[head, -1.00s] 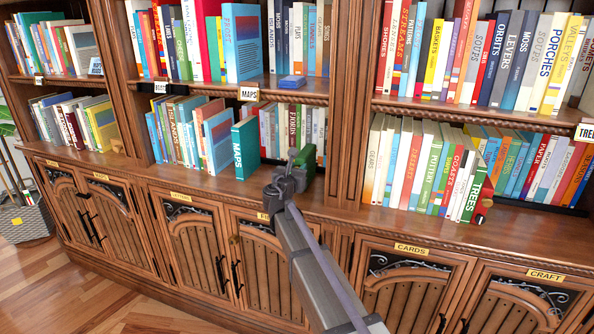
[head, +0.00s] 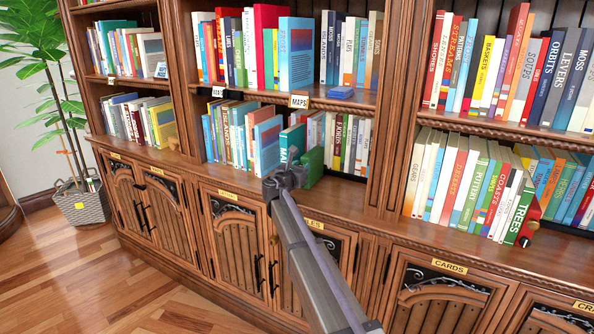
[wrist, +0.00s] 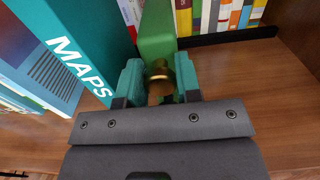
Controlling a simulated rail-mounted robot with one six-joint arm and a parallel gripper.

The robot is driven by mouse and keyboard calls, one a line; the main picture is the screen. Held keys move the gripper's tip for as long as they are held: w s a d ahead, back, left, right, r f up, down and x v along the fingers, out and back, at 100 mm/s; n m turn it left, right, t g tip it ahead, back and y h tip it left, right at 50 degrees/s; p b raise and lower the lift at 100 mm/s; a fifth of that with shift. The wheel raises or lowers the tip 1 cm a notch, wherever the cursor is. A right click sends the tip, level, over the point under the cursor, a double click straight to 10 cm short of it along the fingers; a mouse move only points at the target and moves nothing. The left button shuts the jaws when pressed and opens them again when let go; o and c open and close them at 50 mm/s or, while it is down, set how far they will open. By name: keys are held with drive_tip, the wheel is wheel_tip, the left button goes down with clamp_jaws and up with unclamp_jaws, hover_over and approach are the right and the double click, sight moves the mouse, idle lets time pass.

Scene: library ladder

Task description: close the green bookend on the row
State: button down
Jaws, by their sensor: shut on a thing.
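The green bookend (head: 313,166) stands on the lower shelf of the middle bay, and its green plate (wrist: 156,34) also shows in the wrist view. My gripper (head: 284,178) is in front of it. In the wrist view, the teal fingers of my gripper (wrist: 159,78) are shut around the bookend's brass knob (wrist: 160,70). The teal MAPS book (head: 291,143) is at the right end of the left row, just left of the bookend. The MAPS book (wrist: 72,45) fills the wrist view's left side; only a narrow gap shows between them, and contact cannot be told.
A row of books (head: 341,140) stands behind and right of the bookend, with a dark strip (wrist: 225,36) along its front. The shelf board (wrist: 265,75) is bare at the right. A blue book (head: 341,93) lies flat on the shelf above. A bay upright (head: 388,130) is further right.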

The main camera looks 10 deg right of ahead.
drive_tip(key=c, duration=0.8)
unclamp_jaws()
drive_tip(key=shift+s, duration=0.15)
drive_tip(key=v, duration=1)
drive_tip(key=shift+s+a, duration=0.2)
drive_tip(key=shift+s, duration=0.05)
drive_tip(key=shift+c, duration=0.2)
